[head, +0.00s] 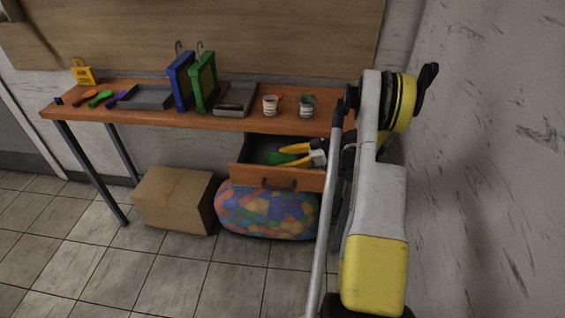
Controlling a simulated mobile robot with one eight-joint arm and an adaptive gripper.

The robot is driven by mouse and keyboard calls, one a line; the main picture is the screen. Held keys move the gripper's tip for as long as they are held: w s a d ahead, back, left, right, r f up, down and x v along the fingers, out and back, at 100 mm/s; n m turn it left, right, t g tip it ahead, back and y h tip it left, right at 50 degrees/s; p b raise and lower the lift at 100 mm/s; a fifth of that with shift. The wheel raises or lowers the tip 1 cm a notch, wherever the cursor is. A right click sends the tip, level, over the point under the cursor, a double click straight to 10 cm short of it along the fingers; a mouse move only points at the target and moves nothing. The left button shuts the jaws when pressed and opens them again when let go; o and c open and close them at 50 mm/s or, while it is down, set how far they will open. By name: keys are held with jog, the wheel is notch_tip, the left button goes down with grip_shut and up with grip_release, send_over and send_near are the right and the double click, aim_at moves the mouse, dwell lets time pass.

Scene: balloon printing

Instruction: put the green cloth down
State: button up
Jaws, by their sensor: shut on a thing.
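The green cloth (277,158) shows as a small green patch inside the open drawer (262,176) under the table. My gripper (284,156), with yellow fingers, reaches into the drawer from the right. It is shut on the green cloth near its fingertips. Most of the cloth is hidden by the fingers and the drawer front. I cannot tell whether the cloth touches the drawer bottom.
A cardboard box (174,200) and a bag of colourful balls (268,212) sit below. Floor is clear at front left.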

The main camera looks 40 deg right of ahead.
jog(key=shift+f+b, duration=0.55)
jog(key=shift+b, duration=0.05)
jog(key=shift+s, duration=0.1)
jog(key=o, duration=0.8)
